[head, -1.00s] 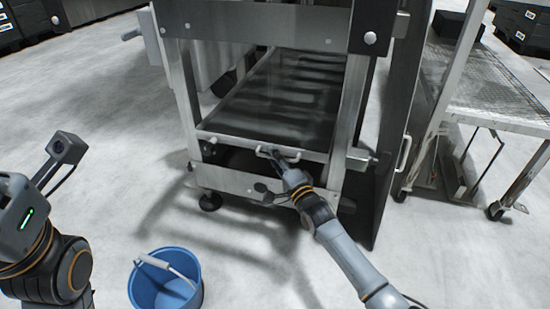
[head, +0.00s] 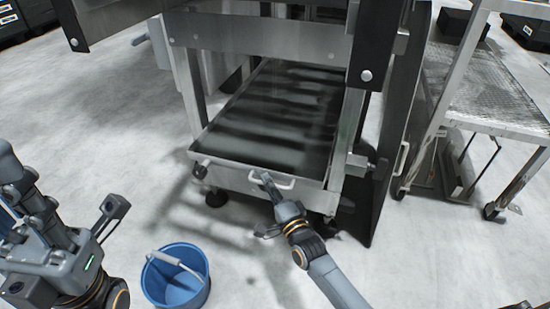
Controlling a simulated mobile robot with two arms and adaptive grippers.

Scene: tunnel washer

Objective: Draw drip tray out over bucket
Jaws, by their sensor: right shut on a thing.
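The drip tray (head: 262,136) is a wide, shallow metal tray with a dark, wet-looking inside. It sits low in the steel machine frame, and its front lip stands out a little past the front legs. My right gripper (head: 268,180) is shut on the white handle (head: 287,183) at the middle of the tray's front. The blue bucket (head: 165,285) stands on the floor at the front left, apart from the tray and not under it. My left arm is at the lower left, near the bucket; its fingertips cannot be made out clearly.
A steel cart with a mesh top (head: 490,95) stands at the right. A dark upright panel (head: 388,170) stands beside the frame's right leg. A caster foot (head: 216,198) is under the frame's left front. The floor before the tray is largely clear.

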